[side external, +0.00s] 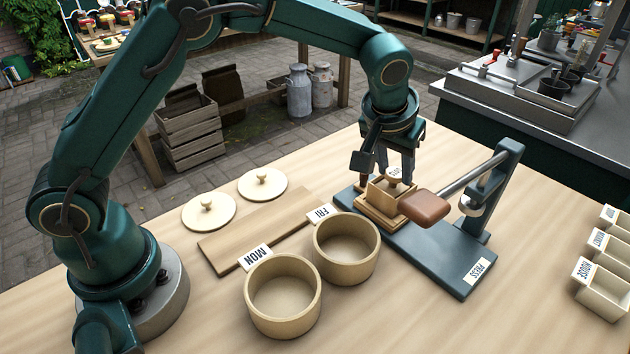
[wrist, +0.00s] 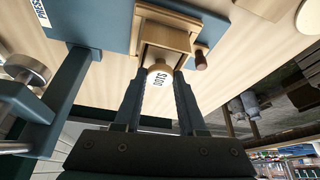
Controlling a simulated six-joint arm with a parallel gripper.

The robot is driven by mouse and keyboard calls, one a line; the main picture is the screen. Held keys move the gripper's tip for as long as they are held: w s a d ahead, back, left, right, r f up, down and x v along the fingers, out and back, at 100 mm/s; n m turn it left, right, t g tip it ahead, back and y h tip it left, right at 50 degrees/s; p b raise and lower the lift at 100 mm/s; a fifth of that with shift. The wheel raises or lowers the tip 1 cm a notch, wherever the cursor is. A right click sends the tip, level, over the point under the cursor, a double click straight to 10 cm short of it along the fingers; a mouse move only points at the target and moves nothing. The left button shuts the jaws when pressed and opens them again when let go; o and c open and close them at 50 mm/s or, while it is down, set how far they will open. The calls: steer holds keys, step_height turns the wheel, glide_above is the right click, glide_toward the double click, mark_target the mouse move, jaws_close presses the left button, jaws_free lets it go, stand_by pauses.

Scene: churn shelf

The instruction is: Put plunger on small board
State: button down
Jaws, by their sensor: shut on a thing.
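The plunger (side external: 394,174) has a pale round top with a label and also shows in the wrist view (wrist: 160,68). My gripper (side external: 395,168) is shut on it, with one finger on each side. The plunger is at the open wooden box mould (side external: 377,207) on the press; whether its lower end is inside the box cannot be told. The mould also shows in the wrist view (wrist: 164,34). A flat wooden board (side external: 240,236) lies left of the press, with the MON and FRI cards at its edge; I cannot tell whether it is the small board.
The dark press base (side external: 440,258) carries a lever with a brown handle (side external: 424,207) close to the mould. Two round tubs (side external: 283,323) stand in front of the board, and two knobbed lids (side external: 209,224) lie behind it. Labelled trays (side external: 604,305) are at the right edge.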

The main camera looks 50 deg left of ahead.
steer(key=shift+r, duration=0.15)
steer(key=shift+r, duration=0.6)
steer(key=r, duration=0.3)
steer(key=shift+a, duration=0.4)
steer(key=s+a+r, duration=0.3)
steer(key=a+r, duration=0.3)
steer(key=a, duration=0.4)
steer(key=s+a+f, duration=0.4)
steer(key=s+a, duration=0.6)
steer(key=s, duration=0.4)
glide_above(298, 206)
step_height(298, 206, down, 7)
steer(key=shift+r, duration=0.1)
steer(key=shift+f, duration=2.05)
